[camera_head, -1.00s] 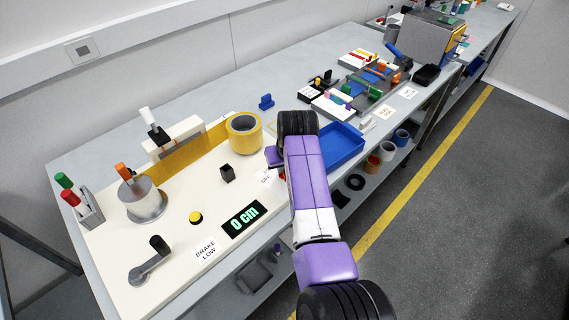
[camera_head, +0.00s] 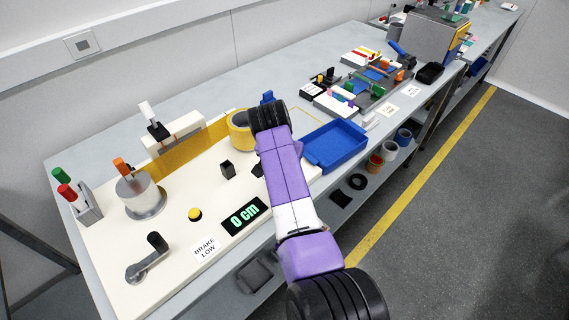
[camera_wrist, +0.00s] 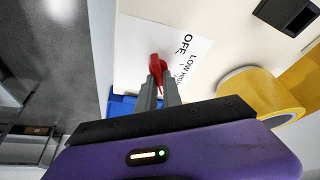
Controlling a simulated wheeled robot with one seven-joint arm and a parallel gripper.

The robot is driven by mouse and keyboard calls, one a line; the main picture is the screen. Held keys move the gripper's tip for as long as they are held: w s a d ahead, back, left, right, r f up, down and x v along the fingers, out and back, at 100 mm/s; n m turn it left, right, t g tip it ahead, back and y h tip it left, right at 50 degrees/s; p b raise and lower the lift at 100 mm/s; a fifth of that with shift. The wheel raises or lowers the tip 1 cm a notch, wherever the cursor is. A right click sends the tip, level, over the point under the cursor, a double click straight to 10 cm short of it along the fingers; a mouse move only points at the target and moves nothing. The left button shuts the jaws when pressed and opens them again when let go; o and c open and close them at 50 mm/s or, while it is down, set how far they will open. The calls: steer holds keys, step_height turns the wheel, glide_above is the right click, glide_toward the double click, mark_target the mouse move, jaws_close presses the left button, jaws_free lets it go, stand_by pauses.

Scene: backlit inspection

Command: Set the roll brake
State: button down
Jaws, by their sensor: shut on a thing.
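In the wrist view my gripper (camera_wrist: 161,84) is shut on a small red knob (camera_wrist: 157,63), one grey finger on each side of it. The knob stands at a white card (camera_wrist: 145,40) printed OFF, LOW and HIGH; I cannot tell exactly which word it points at. My arm hides the knob and card in the head view. There, a cream board carries a sign (camera_head: 205,247) reading BRAKE LOW and a black display (camera_head: 244,215) reading 0 cm. A yellow roll (camera_head: 240,132) stands behind my arm, its strip running left; it also shows in the wrist view (camera_wrist: 235,90).
A crank handle (camera_head: 147,259), a yellow button (camera_head: 195,214), a metal drum (camera_head: 141,197) and a black block (camera_head: 227,169) stand on the board. A blue tray (camera_head: 337,146) lies right of my arm. The front edge of the bench is close beneath my arm.

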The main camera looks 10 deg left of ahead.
stand_by(0.3)
steer(key=c, duration=1.5)
jaws_free()
steer(key=v, duration=0.7)
steer(key=shift+s+r+b, duration=0.2)
steer(key=shift+r+b, duration=0.15)
